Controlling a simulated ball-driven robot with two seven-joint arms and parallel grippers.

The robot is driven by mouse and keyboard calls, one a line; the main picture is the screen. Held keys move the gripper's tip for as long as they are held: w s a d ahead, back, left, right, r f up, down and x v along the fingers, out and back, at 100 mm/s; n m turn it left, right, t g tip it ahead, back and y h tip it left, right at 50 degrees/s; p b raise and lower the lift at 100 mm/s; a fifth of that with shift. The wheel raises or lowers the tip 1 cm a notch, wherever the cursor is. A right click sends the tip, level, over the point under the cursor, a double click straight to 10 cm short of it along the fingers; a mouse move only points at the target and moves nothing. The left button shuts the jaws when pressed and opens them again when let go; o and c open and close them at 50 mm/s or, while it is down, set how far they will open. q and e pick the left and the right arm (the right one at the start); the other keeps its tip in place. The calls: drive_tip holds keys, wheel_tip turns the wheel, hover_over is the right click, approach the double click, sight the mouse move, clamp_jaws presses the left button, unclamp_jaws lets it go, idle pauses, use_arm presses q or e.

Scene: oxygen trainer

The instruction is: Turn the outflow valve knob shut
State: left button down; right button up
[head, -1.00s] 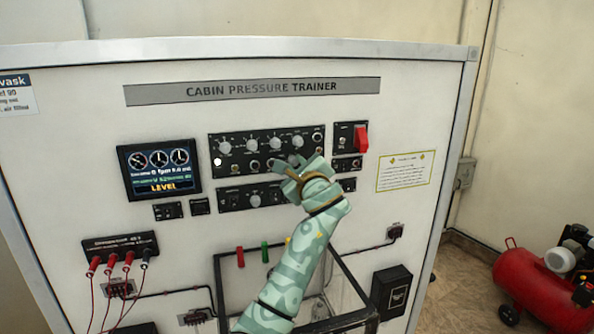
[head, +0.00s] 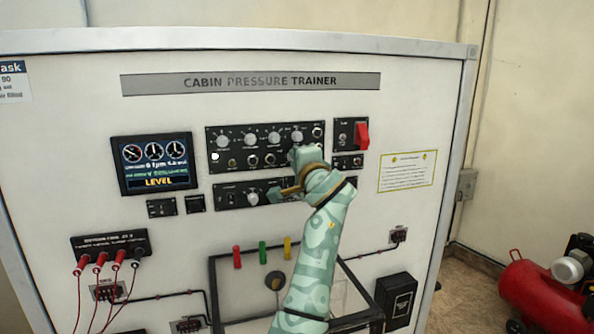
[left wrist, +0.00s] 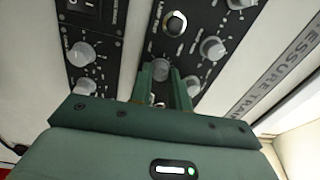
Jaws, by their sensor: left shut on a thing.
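The black upper control panel (head: 226,145) carries a row of pale knobs above a row of smaller controls. My left gripper (head: 298,155) is at the right part of this panel, below the rightmost pale knobs, and covers what lies there. In the left wrist view its two green fingers (left wrist: 160,78) are shut around a small grey knob, mostly hidden between them. Other pale knobs (left wrist: 212,48) stand beside the fingers. The label at the fingers is too small to read, so I cannot confirm by name which knob is the outflow valve. My right gripper is out of view.
A display (head: 157,165) reads LEVEL at the left. A lower panel with a pale knob (head: 252,198) sits just below the gripper. A red guarded switch (head: 362,136) is close on the right. A dark-framed box (head: 222,290) stands below; a red compressor (head: 540,295) is on the floor.

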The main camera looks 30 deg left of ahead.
use_arm(q)
drive_tip(key=shift+f+n+g+b, duration=0.15)
drive_tip(key=shift+n+b, duration=1.8)
drive_tip(key=shift+n, duration=2.9)
drive_tip(key=shift+f+n+g+b, duration=0.15)
drive_tip(key=shift+n+b, duration=1.75)
drive_tip(key=shift+n, duration=2.95)
drive_tip(key=c, duration=1.3)
unclamp_jaws()
drive_tip(key=shift+d, duration=0.1)
drive_tip(key=shift+r, duration=0.15)
